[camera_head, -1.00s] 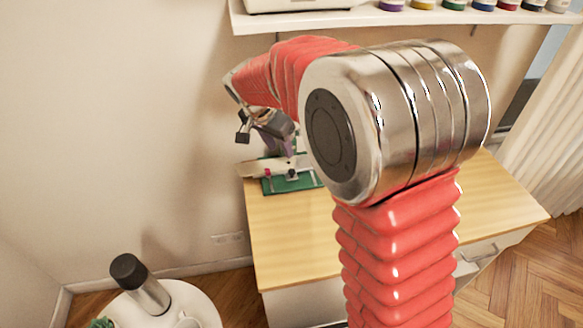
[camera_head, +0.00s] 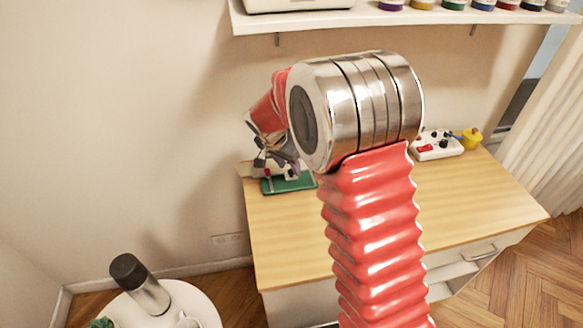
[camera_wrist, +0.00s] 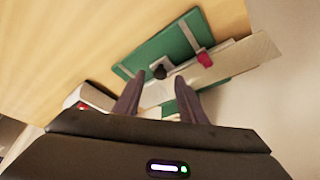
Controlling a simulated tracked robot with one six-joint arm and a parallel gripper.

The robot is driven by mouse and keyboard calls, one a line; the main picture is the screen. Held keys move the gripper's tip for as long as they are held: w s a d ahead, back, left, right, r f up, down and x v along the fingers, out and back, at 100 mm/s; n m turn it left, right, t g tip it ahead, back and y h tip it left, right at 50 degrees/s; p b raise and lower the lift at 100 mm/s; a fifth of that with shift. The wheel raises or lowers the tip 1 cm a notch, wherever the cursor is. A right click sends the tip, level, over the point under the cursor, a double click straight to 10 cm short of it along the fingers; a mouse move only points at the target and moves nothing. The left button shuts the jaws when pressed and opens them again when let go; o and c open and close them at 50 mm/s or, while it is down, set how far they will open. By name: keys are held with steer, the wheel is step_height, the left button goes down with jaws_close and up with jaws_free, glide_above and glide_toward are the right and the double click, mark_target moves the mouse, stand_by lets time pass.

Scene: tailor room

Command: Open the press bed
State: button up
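The press is on the table by the wall. Its green base (camera_head: 290,184) shows in the head view, partly hidden by my gripper (camera_head: 268,160). The wrist view shows the green plate (camera_wrist: 185,33) with a grey strip, a pale flat board (camera_wrist: 235,62) beside it, a red block (camera_wrist: 204,58) and a black knob (camera_wrist: 160,72). My gripper (camera_wrist: 162,92) is open, its two dark fingers apart over the press. The black knob appears ahead of the gap between the fingers. I cannot tell whether a finger touches the press.
The wooden table (camera_head: 300,235) is clear in front. A white box with a red switch (camera_head: 437,146) and a yellow object (camera_head: 472,138) stand at its back right. A shelf (camera_head: 400,18) with jars hangs above. A round white table (camera_head: 190,305) with a bottle (camera_head: 140,284) stands at lower left.

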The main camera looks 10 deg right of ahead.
steer(key=shift+x, duration=1)
steer(key=shift+c, duration=0.6)
jaws_close()
